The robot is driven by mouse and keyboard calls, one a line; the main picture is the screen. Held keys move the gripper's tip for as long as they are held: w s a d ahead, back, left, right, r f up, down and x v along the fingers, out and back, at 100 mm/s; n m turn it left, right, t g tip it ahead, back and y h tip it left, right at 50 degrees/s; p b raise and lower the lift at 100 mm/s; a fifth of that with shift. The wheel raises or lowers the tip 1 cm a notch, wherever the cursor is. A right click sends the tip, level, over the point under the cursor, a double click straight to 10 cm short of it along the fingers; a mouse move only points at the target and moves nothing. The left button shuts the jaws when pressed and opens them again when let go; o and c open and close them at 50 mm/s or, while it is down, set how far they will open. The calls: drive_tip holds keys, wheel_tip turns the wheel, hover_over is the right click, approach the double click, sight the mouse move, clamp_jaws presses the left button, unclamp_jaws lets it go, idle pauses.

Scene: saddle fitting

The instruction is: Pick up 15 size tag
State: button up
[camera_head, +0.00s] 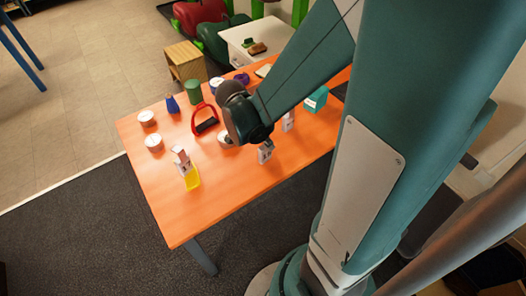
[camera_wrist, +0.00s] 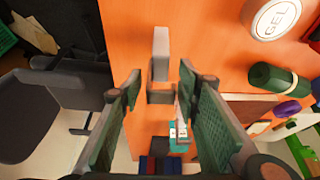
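Several small pale grey tags stand on the orange table. In the head view one is at the left (camera_head: 183,157) by a yellow piece, one at the middle (camera_head: 265,152) and one further right (camera_head: 288,120). Their markings are too small to read, so I cannot tell which is the 15 tag. My gripper (camera_wrist: 158,90) is open and points down at the table, its green pads apart. A grey tag (camera_wrist: 161,42) lies ahead of the fingertips, and another marked tag (camera_wrist: 178,131) shows between the pads.
The orange table (camera_head: 210,215) also carries white tins (camera_head: 154,141), a blue bottle (camera_head: 172,104), a green cylinder (camera_head: 193,91), a red-handled item (camera_head: 206,124) and a teal box (camera_head: 316,100). A wooden stool (camera_head: 186,62) stands behind.

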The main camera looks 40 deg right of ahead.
drive_tip(key=shift+f, duration=0.1)
drive_tip(key=shift+b+x, duration=0.4)
drive_tip(key=shift+x, duration=0.8)
drive_tip(key=shift+b+x, duration=1.05)
drive_tip(key=shift+x, duration=1.55)
drive_tip(key=shift+a, duration=0.1)
drive_tip(key=c, duration=1)
